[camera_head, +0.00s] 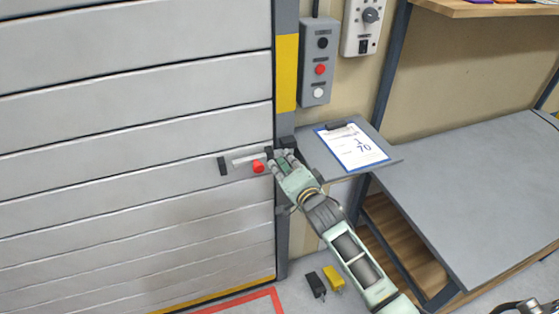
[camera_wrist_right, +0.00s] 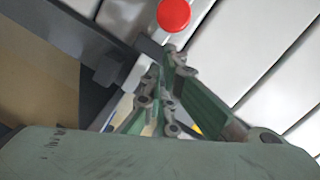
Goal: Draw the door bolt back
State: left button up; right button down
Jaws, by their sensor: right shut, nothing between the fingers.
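The door bolt (camera_head: 247,159) is a pale bar in dark brackets on the slatted door (camera_head: 130,150), near its right edge. Its red knob (camera_head: 258,167) sticks out below the bar. My right gripper (camera_head: 279,160) is shut and empty, just right of the knob, in front of the door frame. In the right wrist view the red knob (camera_wrist_right: 173,14) is at the top, beyond the fingers (camera_wrist_right: 165,85), with a visible gap in that picture. The gripper hides part of the frame and perhaps the bolt's right end. My left gripper is not in view.
A control box (camera_head: 318,65) with black, red and white buttons hangs right of the door frame. A small shelf (camera_head: 385,160) with a clipboard (camera_head: 352,148) juts out beside my right arm. A grey table (camera_head: 480,190) stands right. Black and yellow padlock-like items (camera_head: 333,278) lie on the floor.

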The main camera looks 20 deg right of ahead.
aim_at(263, 168)
jog(key=shift+a+f, duration=0.2)
jog(key=shift+a, duration=0.15)
jog(key=a, duration=0.5)
jog(key=shift+s, duration=0.1)
jog(key=shift+d, duration=0.2)
